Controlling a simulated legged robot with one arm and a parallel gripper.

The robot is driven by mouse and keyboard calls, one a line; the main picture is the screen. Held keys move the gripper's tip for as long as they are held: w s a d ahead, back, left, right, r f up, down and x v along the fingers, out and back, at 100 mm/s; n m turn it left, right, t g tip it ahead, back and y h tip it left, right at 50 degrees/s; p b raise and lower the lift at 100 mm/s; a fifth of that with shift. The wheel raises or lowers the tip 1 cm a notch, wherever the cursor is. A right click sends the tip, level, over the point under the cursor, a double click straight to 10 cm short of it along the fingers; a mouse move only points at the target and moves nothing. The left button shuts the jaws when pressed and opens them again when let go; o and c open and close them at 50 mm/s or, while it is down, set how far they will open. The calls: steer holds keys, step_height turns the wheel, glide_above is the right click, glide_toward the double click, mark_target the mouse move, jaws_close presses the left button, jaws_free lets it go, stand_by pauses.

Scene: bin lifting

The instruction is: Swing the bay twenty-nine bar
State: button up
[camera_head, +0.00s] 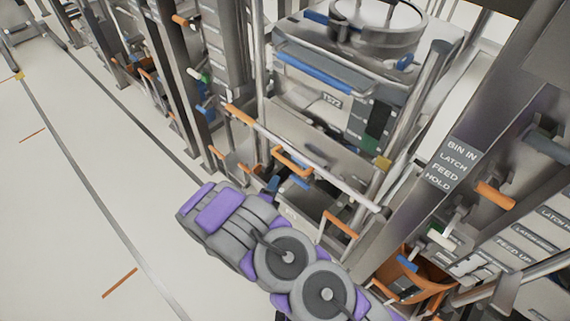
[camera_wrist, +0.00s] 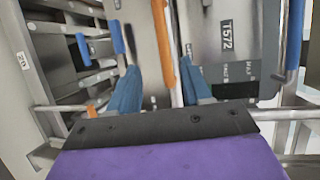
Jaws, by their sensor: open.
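A long bar (camera_head: 310,158) with an orange end section and a pale metal length crosses the front of the bay in the head view. In the wrist view the bar's orange section (camera_wrist: 161,45) runs up and down the picture. My gripper (camera_head: 284,184) is open and empty, low in front of the bay, with my purple and grey arm behind it. In the wrist view the blue fingers of my gripper (camera_wrist: 160,75) show on either side of the bar's line. I cannot tell whether they touch it. I see no readable bay number twenty-nine.
An orange U-shaped handle (camera_head: 291,160) sits just below the bar. A post with a "BIN IN LATCH FEED HOLD" sign (camera_head: 455,165) rises at right. The pale floor (camera_head: 90,190) at left is open.

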steer(key=b, duration=0.1)
glide_toward(287, 164)
steer(key=w+d, duration=0.1)
steer(key=w+d+f, duration=0.1)
steer(key=w, duration=0.1)
steer(key=x, duration=0.2)
steer(key=b+x, duration=0.1)
steer(key=x, duration=0.1)
steer(key=a+x, duration=0.1)
steer(key=x, duration=0.2)
steer(key=shift+w+a+f+b, duration=0.1)
steer(key=shift+f+b, duration=0.05)
steer(key=shift+b, duration=0.2)
steer(key=shift+w+d, duration=0.4)
steer(key=shift+d, duration=0.05)
steer(key=shift+a, duration=0.2)
steer(key=shift+a, duration=0.25)
steer(key=c, duration=0.3)
steer(key=shift+s+d, duration=0.1)
steer(key=shift+d, duration=0.15)
steer(key=c, duration=0.6)
jaws_close()
steer(key=shift+f, duration=0.1)
